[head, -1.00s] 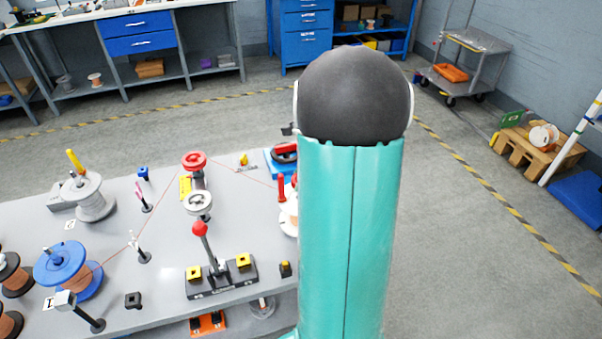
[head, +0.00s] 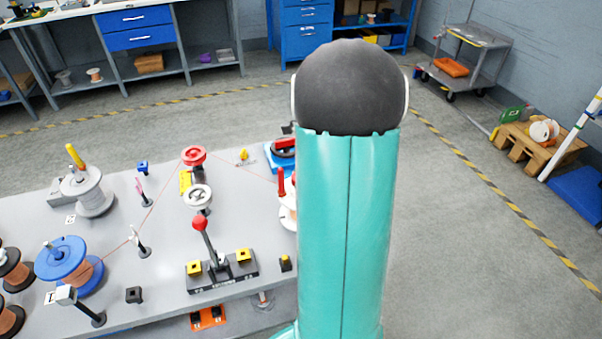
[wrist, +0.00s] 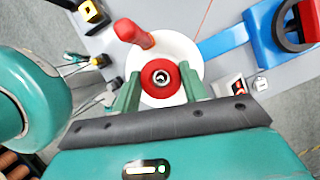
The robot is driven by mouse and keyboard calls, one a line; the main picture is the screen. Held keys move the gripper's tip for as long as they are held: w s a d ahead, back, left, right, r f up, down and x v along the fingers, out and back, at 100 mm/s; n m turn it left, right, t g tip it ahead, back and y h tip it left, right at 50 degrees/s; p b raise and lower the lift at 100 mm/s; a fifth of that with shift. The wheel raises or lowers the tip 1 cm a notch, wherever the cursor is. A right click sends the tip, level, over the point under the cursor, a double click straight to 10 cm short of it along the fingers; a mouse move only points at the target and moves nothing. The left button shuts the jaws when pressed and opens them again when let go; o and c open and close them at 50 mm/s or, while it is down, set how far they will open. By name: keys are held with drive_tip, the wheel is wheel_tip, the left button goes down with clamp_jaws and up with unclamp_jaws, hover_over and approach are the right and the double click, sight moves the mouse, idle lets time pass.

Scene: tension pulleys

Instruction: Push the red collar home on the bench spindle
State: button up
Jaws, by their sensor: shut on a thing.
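In the wrist view, the red collar (wrist: 160,88) is a round ring with a bright metal spindle end (wrist: 161,77) showing in its centre hole. My gripper (wrist: 160,72) is shut on the red collar, with one green finger on each side. Below the collar is a white round spool flange (wrist: 184,47). A red upright handle (wrist: 135,33) stands on the flange beside the collar. How far the collar sits down the spindle cannot be told. In the head view, my arm hides the gripper and collar; the spool's white edge (head: 287,218) and red handle (head: 281,182) show.
A blue device (wrist: 262,35) with a red and black part stands right of the spool. On the bench (head: 120,240) are a red-knobbed lever (head: 200,224), a blue spool (head: 62,259) and thin posts. A thin red line runs across it. Open floor lies to the right.

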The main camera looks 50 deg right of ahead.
drive_tip(key=shift+f, duration=0.15)
drive_tip(key=shift+f, duration=1.35)
drive_tip(key=shift+f, duration=0.35)
idle(0.4)
drive_tip(key=o, duration=1.1)
drive_tip(key=shift+c, duration=0.2)
drive_tip(key=v, duration=1.4)
drive_tip(key=shift+a+f, duration=0.1)
